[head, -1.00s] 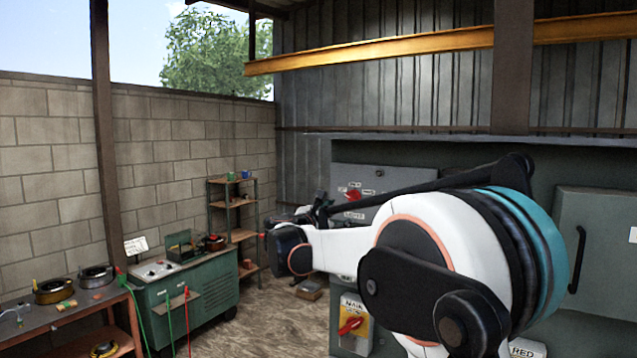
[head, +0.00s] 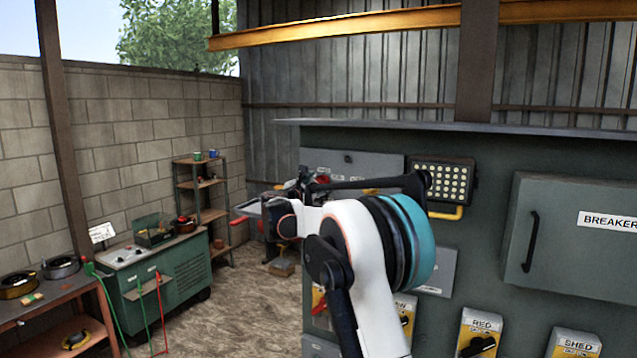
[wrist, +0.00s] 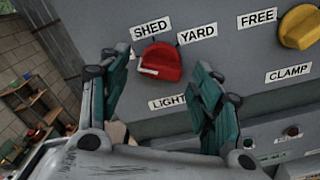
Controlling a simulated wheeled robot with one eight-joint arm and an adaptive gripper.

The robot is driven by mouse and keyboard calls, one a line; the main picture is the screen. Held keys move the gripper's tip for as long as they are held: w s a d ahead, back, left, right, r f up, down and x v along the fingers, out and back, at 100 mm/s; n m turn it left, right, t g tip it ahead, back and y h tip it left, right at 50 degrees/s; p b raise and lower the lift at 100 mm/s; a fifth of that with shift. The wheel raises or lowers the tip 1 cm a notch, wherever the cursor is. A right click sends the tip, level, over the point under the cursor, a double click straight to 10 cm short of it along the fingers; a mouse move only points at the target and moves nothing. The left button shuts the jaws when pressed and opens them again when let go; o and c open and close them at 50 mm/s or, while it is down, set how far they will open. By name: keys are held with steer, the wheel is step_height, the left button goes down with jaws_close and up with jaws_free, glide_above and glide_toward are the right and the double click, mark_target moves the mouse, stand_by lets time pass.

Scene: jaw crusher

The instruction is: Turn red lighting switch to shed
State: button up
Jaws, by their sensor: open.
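The red lighting switch (wrist: 160,62) sits on a grey panel in the wrist view, a red knob with a pale mark at its lower left edge. The SHED label (wrist: 151,29) is at its upper left, the YARD label (wrist: 198,34) at its upper right, and a partly covered LIGHT label (wrist: 168,101) below. My gripper (wrist: 161,78) is open, with one finger on each side of the knob in the picture. I cannot tell whether either finger touches it. In the head view my arm hides much of the gripper and panel; a bit of red (head: 322,179) shows there.
A yellow knob (wrist: 301,27) with FREE and CLAMP labels is right of the switch. In the head view, a lamp panel (head: 441,183) and a breaker cabinet (head: 580,250) are to the right.

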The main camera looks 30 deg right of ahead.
steer(key=shift+w+d, duration=0.4)
steer(key=shift+d, duration=0.15)
steer(key=c, duration=1.1)
steer(key=shift+o, duration=0.2)
steer(key=shift+m, duration=0.3)
steer(key=m+b, duration=0.5)
steer(key=m, duration=0.6)
